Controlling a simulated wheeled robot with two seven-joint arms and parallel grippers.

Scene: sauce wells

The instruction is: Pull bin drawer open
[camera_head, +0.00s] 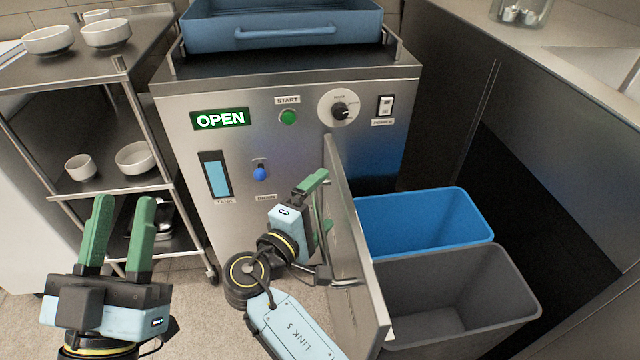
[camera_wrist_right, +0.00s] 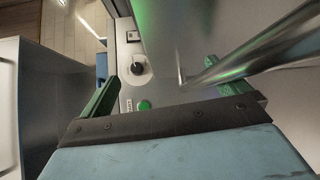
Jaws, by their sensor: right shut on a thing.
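The bin drawer's metal front panel (camera_head: 352,255) stands out from the cabinet at right, with a blue bin (camera_head: 425,215) and a grey bin (camera_head: 455,290) exposed behind it. My right gripper (camera_head: 325,203) is at the panel's outer face, shut on the bar handle (camera_head: 345,283). In the right wrist view the shiny handle (camera_wrist_right: 255,45) runs between the green fingers of the gripper (camera_wrist_right: 160,75). The fingers partly hide the handle in the head view. My left gripper (camera_head: 124,205) is open and empty, in front of the shelf cart, away from the drawer.
A steel machine (camera_head: 240,155) with an OPEN sign, knob and buttons stands at centre, a blue tray (camera_head: 280,25) on top. A shelf cart (camera_head: 100,190) with white bowls is at left. A counter (camera_head: 560,50) with a sink borders the right. Some floor shows below the machine.

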